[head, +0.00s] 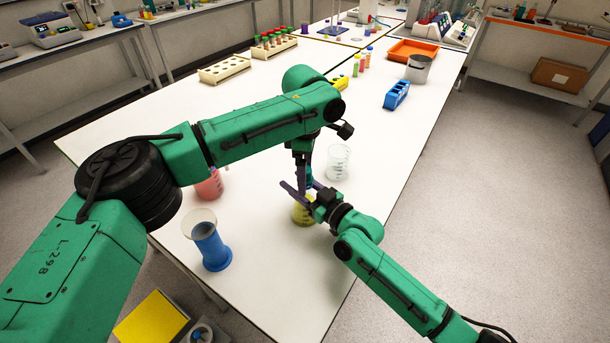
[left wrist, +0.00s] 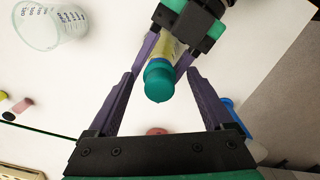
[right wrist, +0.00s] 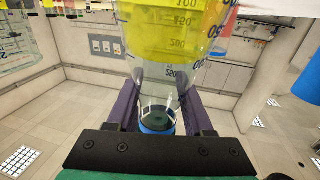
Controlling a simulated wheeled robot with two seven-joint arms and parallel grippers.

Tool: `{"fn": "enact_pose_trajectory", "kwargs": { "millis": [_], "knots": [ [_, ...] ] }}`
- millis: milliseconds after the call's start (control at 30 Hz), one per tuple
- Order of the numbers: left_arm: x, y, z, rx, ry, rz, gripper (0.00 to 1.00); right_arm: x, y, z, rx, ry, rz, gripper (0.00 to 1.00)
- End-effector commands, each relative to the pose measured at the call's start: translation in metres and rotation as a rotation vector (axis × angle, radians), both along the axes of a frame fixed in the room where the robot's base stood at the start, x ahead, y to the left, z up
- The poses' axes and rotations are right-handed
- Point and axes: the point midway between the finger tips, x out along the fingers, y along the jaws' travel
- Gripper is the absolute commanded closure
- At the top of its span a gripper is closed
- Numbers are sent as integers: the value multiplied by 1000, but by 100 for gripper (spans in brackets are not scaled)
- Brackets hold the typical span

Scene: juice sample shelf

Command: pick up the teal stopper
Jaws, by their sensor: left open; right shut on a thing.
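The teal stopper (left wrist: 158,82) is in the middle of the left wrist view, on the end of a vessel with yellow contents (left wrist: 170,48). My left gripper (left wrist: 163,85) is open, with its purple fingers apart on either side of the stopper. My right gripper (head: 297,194) is shut on the yellow vessel (head: 303,214), which also fills the top of the right wrist view (right wrist: 170,40). In the head view the stopper (head: 308,181) is small and partly hidden by my grippers.
A clear beaker (head: 339,160) stands close behind the grippers. A red-filled vessel (head: 211,186) and a blue-filled cylinder (head: 211,250) stand to the left. A blue rack (head: 397,94) and an orange tray (head: 413,50) are farther back.

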Motion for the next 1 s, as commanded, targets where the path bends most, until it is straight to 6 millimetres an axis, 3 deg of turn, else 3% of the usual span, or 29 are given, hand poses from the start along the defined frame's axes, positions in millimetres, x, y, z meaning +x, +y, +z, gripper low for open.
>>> {"fn": "enact_pose_trajectory", "kwargs": {
  "millis": [200,400,433,767,1000],
  "knots": [
    [0,0,-3,0,-1,0,15,0,0,-1,-1,1,1,100],
    [0,0,-2,0,-1,0,92,0,0,-1,-1,1,1,100],
    [0,0,-2,0,-1,0,100,0,0,-1,-1,1,0,100],
    [0,0,0,-1,-2,0,100,0,0,-1,-1,1,0,100],
    [1,-1,18,-2,-4,0,100,0,0,-1,-1,1,0,100]
  ]
}}
